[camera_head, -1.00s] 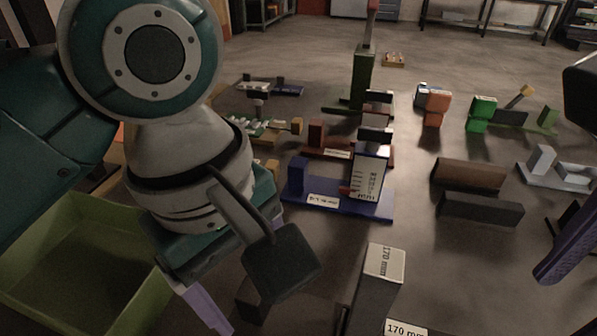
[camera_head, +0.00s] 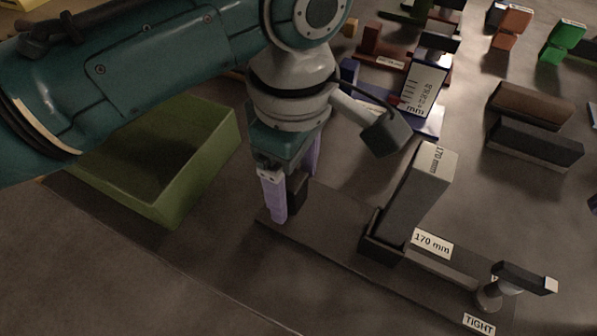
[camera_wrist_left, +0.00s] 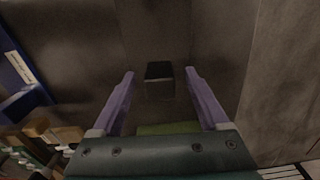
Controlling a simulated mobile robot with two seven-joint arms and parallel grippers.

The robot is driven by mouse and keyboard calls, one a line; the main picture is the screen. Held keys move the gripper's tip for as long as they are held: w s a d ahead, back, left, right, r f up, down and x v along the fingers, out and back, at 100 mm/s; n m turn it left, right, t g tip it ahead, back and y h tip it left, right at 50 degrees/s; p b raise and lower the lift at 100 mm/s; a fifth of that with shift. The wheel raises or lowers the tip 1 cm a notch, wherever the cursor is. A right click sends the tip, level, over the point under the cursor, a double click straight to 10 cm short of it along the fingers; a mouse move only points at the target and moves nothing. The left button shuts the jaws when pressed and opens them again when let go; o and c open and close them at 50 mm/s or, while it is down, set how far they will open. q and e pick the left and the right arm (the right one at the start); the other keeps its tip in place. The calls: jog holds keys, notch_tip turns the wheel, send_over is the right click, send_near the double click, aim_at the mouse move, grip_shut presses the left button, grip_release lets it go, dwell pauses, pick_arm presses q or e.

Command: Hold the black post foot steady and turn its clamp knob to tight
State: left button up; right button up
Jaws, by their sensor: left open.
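The black post foot is a long dark plate (camera_head: 330,225) in the lower middle of the head view. It carries a tilted dark post (camera_head: 412,195) with a "170 mm" label, and a small black block (camera_head: 300,192) at its left end. The clamp knob (camera_head: 522,278), with a dark bar handle, stands at its right end near a "TIGHT" label (camera_head: 479,324). My left gripper (camera_head: 292,190) is open, its purple fingers on either side of the small block. In the left wrist view the block (camera_wrist_left: 159,71) shows between and beyond the fingers.
A green open bin (camera_head: 185,170) stands left of the plate. A blue stand (camera_head: 430,120) lies behind the post. A brown block (camera_head: 530,103) and a dark block (camera_head: 535,143) lie at the right. The surface in front of the plate is clear.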

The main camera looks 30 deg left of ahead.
pick_arm(q)
jog(key=shift+f, duration=0.65)
grip_shut()
dwell(0.9)
